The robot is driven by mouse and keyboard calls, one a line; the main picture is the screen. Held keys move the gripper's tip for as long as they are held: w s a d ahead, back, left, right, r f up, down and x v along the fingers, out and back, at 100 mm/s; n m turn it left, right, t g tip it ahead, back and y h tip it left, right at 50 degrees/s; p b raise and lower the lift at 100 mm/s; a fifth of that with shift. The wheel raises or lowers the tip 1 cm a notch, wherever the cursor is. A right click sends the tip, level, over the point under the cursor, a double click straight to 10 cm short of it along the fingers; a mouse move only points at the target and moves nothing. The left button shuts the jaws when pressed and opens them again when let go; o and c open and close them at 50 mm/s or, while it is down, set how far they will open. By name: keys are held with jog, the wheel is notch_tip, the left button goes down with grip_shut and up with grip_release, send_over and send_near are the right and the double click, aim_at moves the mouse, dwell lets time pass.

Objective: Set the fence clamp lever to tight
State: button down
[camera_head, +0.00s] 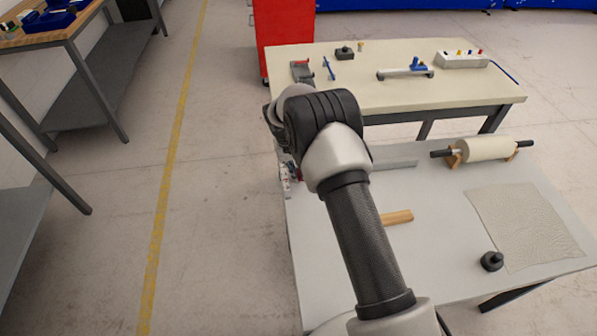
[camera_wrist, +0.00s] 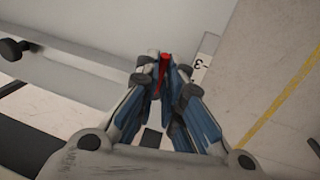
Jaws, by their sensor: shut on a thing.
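The red fence clamp lever (camera_wrist: 164,62) shows between my fingertips in the wrist view. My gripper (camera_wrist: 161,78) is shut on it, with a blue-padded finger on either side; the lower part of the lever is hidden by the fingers. In the head view my arm covers most of the clamp area at the left edge of the white table. A grey fence bar (camera_head: 395,164) shows there to the right of my arm. I cannot read the lever's setting from these views.
A white scale strip with a number (camera_wrist: 201,64) lies beside the lever. On the white table (camera_head: 440,215) are a roller on wooden stands (camera_head: 487,148), a foam sheet (camera_head: 525,225), a black knobbed weight (camera_head: 491,261) and a wooden block (camera_head: 397,217). A second table (camera_head: 400,97) stands behind.

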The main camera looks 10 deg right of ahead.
jog(key=c, duration=1.7)
grip_release()
jog(key=r, duration=0.4)
jog(key=a+r, duration=0.1)
jog(key=r, duration=0.3)
jog(key=a+r, duration=0.1)
jog(key=r, duration=0.3)
jog(key=shift+a, duration=0.15)
jog(key=shift+f, duration=0.1)
